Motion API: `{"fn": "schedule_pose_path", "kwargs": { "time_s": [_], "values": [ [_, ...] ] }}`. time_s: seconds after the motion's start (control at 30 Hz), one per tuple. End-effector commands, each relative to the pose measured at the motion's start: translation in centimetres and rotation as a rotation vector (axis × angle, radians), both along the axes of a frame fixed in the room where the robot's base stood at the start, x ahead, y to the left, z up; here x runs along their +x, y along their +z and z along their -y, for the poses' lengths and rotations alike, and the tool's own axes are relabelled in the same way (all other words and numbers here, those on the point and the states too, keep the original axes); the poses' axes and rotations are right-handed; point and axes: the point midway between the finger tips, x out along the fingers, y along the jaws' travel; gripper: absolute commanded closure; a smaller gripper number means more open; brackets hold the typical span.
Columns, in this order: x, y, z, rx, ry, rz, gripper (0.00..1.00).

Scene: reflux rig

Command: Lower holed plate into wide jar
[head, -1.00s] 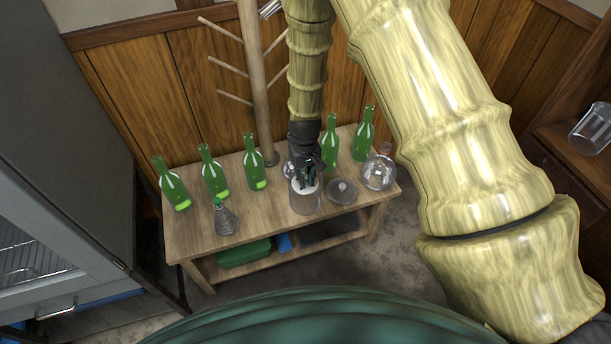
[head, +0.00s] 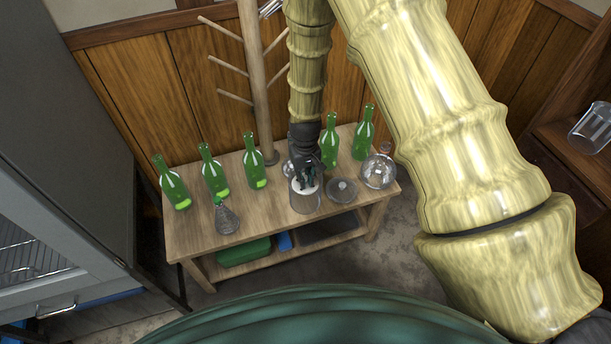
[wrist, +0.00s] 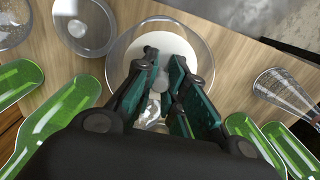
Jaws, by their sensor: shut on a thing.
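The wide jar (head: 305,203) is clear glass and stands upright near the front of the wooden table. The holed plate (head: 311,189) is a white disc and appears inside the jar's upper part. In the wrist view the plate (wrist: 194,58) lies within the ring of the jar's rim (wrist: 118,52). My gripper (head: 308,178) points down over the plate, with its fingers at the jar's mouth. In the wrist view my gripper (wrist: 166,68) is shut on the plate near its middle. The fingers hide the part they hold and any holes.
A round flask (head: 379,172) and a clear round dish (head: 341,190) stand right of the jar. Green bottles (head: 330,143) stand behind and left. A conical flask (head: 227,218) stands front left.

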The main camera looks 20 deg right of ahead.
Motion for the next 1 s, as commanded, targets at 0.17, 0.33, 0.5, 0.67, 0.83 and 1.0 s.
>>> {"fn": "schedule_pose_path", "kwargs": {
  "time_s": [0.17,0.33,0.5,0.67,0.83,1.0],
  "values": [
    [0.0,-0.7,0.0,0.000,0.000,0.000,1.00],
    [0.0,-1.4,0.0,0.000,0.000,0.000,1.00],
    [0.0,-2.0,0.0,0.000,0.000,-0.001,1.00],
    [0.0,-2.6,0.0,0.000,0.000,-0.001,1.00],
    [0.0,-3.2,0.0,0.000,0.000,0.000,1.00],
    [0.0,-3.9,0.0,0.000,0.000,0.001,1.00]
  ]
}}
